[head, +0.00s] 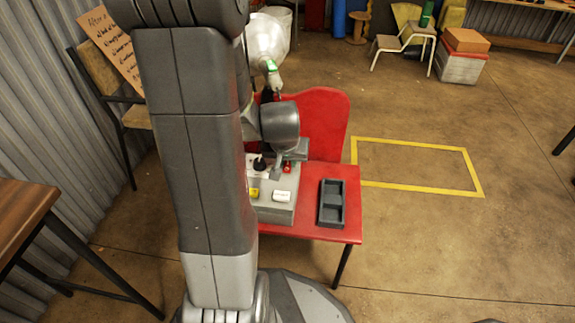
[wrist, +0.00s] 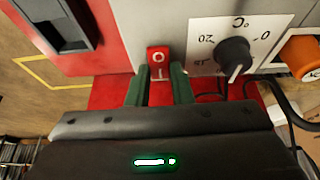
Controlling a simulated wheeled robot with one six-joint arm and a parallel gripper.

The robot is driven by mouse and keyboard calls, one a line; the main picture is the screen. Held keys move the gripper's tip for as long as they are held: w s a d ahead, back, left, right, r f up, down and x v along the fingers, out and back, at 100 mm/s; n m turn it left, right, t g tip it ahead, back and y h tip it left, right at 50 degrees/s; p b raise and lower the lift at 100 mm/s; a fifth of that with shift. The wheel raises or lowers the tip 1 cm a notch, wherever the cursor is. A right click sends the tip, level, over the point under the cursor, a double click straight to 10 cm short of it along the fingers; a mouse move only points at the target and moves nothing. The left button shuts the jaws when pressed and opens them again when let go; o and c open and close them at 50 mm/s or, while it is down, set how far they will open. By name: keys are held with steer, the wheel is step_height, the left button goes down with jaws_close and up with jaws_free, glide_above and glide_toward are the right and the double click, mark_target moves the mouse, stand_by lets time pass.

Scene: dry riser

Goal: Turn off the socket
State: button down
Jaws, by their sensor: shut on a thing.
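A red rocker switch (wrist: 158,60) marked O and I stands out from the grey box (wrist: 130,20) in the wrist view. My gripper (wrist: 160,85) has its two green fingers close on either side of the switch, shut on it. In the head view my gripper (head: 287,157) is low over the grey box (head: 272,214), at the red switch (head: 287,168). My arm hides the left part of the box. No socket can be clearly made out.
A black dial (wrist: 234,56) with a temperature scale and an orange round part (wrist: 302,55) sit right of the switch. Yellow floor lines (head: 420,143) mark open floor to the right.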

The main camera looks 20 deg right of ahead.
stand_by(0.3)
steer(key=c, duration=1.3)
jaws_free()
steer(key=p+v, duration=0.6)
steer(key=v, duration=0.7)
steer(key=shift+s+a+r, duration=0.1)
steer(key=shift+r, duration=0.3)
steer(key=b+x, duration=0.6)
steer(key=x, duration=0.8)
steer(key=shift+f, duration=0.1)
steer(key=shift+s+r, duration=0.1)
steer(key=shift+r, duration=0.15)
